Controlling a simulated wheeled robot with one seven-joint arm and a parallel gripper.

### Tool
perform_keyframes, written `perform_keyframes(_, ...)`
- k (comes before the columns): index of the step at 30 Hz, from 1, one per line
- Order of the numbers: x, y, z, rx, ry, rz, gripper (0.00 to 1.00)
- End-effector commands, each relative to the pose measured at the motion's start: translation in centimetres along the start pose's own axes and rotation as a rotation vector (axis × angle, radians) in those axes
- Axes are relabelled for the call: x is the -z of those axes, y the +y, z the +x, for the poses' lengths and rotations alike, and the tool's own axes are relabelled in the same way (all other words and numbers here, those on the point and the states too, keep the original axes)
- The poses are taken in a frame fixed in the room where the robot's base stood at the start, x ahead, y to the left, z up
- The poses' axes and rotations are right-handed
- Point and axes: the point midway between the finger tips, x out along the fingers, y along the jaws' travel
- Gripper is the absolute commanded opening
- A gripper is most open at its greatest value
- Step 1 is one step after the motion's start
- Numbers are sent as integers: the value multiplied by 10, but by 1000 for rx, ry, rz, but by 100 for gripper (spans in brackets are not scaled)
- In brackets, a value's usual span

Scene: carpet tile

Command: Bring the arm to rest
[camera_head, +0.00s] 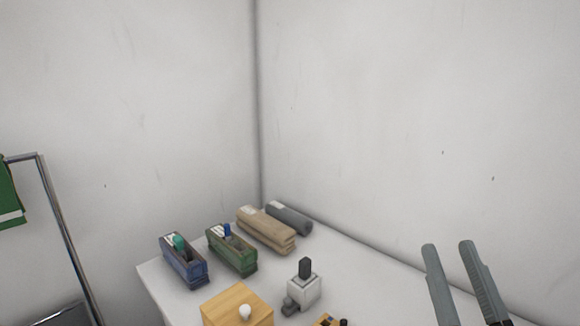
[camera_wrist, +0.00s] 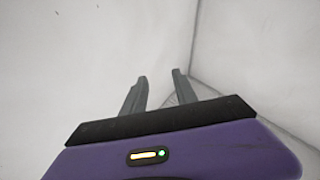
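My gripper (camera_head: 450,247) is raised at the lower right of the head view, with its two grey fingers pointing up. The fingers are apart and nothing shows between them. In the wrist view my gripper (camera_wrist: 159,74) also shows two parted fingers in front of bare white walls. The rest of my arm is out of the head view. No object touches the fingers.
A white table (camera_head: 155,283) stands in the corner. On it are a blue box (camera_head: 186,268), a green box (camera_head: 238,257), tan blocks (camera_head: 266,232), a grey roll (camera_head: 290,218), a wooden box (camera_head: 225,310) and a white device (camera_head: 303,292). A metal frame (camera_head: 62,225) stands left.

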Motion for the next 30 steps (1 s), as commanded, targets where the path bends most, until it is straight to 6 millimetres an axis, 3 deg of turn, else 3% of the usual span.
perform_keyframes(3,-23,-13,-42,83,-51,-56,35)
perform_keyframes(12,-62,-27,-154,197,-203,-80,35)
perform_keyframes(24,-86,-25,-313,138,-565,68,35)
perform_keyframes(30,-88,-25,-376,75,-740,104,35)
